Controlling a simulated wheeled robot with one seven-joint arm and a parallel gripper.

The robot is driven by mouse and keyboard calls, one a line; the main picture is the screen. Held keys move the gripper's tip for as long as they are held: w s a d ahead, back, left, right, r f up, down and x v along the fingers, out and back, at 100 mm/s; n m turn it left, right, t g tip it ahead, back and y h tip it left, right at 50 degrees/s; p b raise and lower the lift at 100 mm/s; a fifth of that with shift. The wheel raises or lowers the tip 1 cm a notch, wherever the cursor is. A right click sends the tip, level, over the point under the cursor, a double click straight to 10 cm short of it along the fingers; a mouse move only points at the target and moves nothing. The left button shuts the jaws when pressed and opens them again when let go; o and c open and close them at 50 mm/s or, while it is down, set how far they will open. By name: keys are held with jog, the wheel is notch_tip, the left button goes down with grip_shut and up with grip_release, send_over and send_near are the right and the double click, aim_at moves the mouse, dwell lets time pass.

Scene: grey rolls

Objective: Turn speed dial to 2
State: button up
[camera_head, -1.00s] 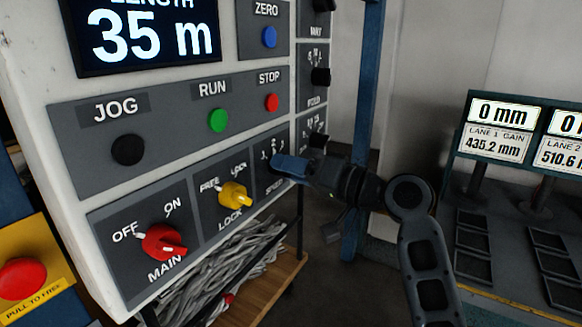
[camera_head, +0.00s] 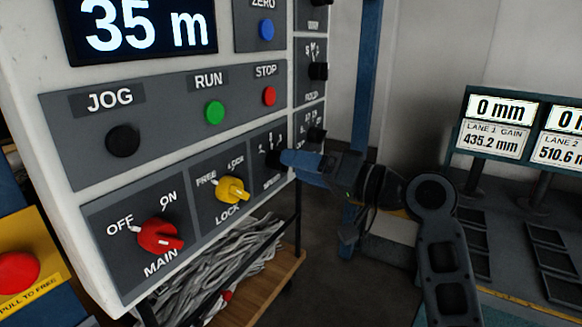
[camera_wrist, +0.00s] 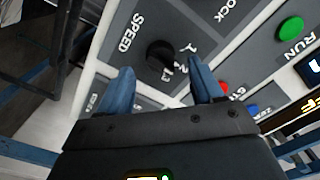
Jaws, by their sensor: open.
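The speed dial is a black knob (camera_wrist: 160,55) on the grey panel in the wrist view, with SPEED printed beside it and small number marks around it. It also shows in the head view as a dark knob (camera_head: 272,158) at the right end of the lower panel row. I cannot read its setting for certain. My gripper (camera_wrist: 163,67) is open, with its two blue fingers apart on either side of the dial in the wrist view. In the head view my gripper (camera_head: 288,158) is just right of the dial, seemingly clear of it.
A yellow lock knob (camera_head: 232,190) and a red main switch (camera_head: 160,236) sit left on the same row. Green run (camera_head: 215,113) and red stop (camera_head: 269,96) buttons are above. A blue post (camera_head: 368,80) stands behind my arm. Several black knobs line the panel's right column.

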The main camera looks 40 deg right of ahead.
jog(key=shift+b+v, duration=0.4)
jog(key=shift+v, duration=1.9)
jog(key=shift+f, duration=0.1)
jog(key=s+a+f+m+g+h, duration=0.1)
jog(key=s+a+f+h, duration=0.3)
jog(key=f, duration=0.5)
jog(key=s+a+f+m+g+h, duration=0.1)
jog(key=s+a+f+h, duration=0.15)
jog(key=s+f, duration=0.5)
jog(key=s+a+n, duration=0.3)
jog(key=s+a, duration=0.1)
jog(key=s, duration=0.7)
jog(key=s+a+f+n, duration=0.1)
jog(key=s+a+n, duration=0.3)
jog(key=s, duration=0.6)
jog(key=shift+s+a+f+y, duration=0.25)
jog(key=shift+s+y, duration=0.1)
jog(key=shift+y, duration=0.1)
jog(key=shift+c, duration=0.4)
